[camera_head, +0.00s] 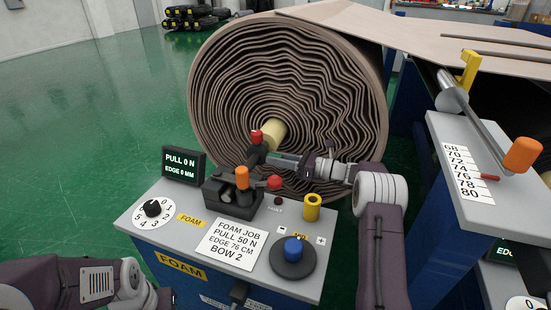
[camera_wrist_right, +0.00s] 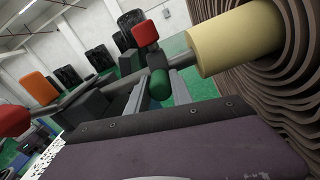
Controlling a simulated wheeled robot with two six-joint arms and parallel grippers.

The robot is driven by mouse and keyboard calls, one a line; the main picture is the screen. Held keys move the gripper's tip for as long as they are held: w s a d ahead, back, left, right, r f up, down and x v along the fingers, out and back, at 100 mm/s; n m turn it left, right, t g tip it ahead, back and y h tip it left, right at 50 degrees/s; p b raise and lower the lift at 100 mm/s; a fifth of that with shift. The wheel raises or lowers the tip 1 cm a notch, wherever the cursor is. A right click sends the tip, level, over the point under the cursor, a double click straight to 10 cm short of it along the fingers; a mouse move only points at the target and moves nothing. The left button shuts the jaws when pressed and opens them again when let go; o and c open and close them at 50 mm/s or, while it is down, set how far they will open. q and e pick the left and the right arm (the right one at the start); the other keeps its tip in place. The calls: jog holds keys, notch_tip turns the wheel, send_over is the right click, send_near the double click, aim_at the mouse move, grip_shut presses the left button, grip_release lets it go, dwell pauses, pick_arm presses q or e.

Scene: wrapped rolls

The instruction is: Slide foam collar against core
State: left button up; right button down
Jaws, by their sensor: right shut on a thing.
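A pale yellow cylinder (camera_head: 273,132) sticks out of the centre of the big brown roll (camera_head: 225,95). In the right wrist view the cylinder (camera_wrist_right: 235,38) sits on a grey shaft, close to the roll's face; I cannot tell whether it is the collar or the core. My right gripper (camera_head: 270,158) reaches in from the right, below and in front of the cylinder. In the wrist view its fingers are shut on a green knob (camera_wrist_right: 160,85), beneath the shaft and apart from the cylinder. My left arm shows at bottom left; its gripper is out of view.
A numbered scale (camera_head: 468,172) stands right.

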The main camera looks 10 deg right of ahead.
jog(key=shift+w+d+f, duration=0.1)
jog(key=shift+w+d, duration=0.2)
jog(key=shift+w, duration=0.1)
jog(key=shift+s+a, duration=0.1)
jog(key=c, duration=1.1)
grip_release()
jog(key=p+v, duration=0.1)
jog(key=v, duration=0.8)
jog(key=shift+p, duration=0.35)
